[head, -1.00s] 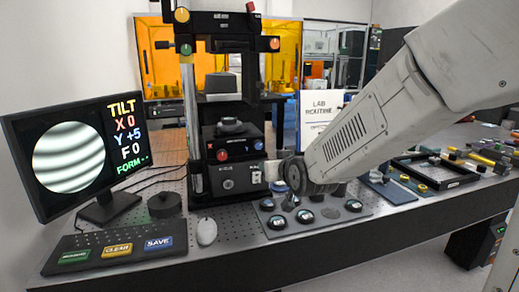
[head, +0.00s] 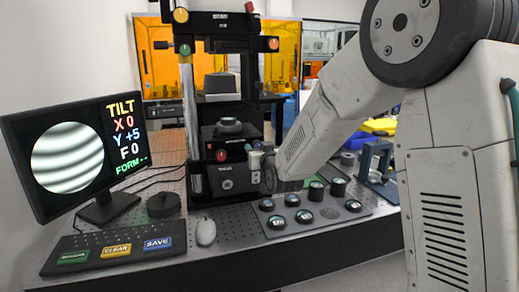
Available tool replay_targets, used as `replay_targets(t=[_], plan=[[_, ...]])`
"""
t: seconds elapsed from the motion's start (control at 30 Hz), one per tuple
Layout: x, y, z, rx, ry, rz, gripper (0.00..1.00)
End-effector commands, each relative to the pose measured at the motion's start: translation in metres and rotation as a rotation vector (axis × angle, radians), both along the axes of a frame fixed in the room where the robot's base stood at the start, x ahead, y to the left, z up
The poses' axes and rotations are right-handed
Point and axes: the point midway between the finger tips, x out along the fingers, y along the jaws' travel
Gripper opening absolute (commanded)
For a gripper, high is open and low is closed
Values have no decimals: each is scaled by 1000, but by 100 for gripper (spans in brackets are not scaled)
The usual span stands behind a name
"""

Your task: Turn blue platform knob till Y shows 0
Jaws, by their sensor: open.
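The monitor (head: 75,155) shows grey curved fringes and the readout TILT X 0, Y +5, F 0, FORM. The black interferometer stand (head: 228,178) is behind the table's front. A red knob (head: 221,155) shows on the front of its platform, with a dark round part (head: 229,126) on top. The blue platform knob is not clearly visible; the end of my arm covers the area right of the red knob. My gripper (head: 256,163) is small and partly hidden by my wrist, close to the platform's right front. It is open; I cannot tell whether it touches a knob.
A grey tray (head: 330,224) with several round black-rimmed parts lies below my wrist. Orange screens (head: 165,65) are behind.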

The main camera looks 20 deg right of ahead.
Motion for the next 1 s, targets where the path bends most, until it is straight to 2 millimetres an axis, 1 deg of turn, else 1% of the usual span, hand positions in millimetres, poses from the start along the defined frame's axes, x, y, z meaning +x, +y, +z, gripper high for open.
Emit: replay_targets(t=[0.23,0.27,0.3,0.37,0.4,0.77,1.0], plan=[[1,0,0,0,0,0,50],[1,0,0,0,0,0,45],[1,0,0,0,0,0,34],[1,0,0,0,0,0,17],[1,0,0,0,1,0,6],[1,0,0,-36,1,0,6],[1,0,0,-169,1,0,6]])
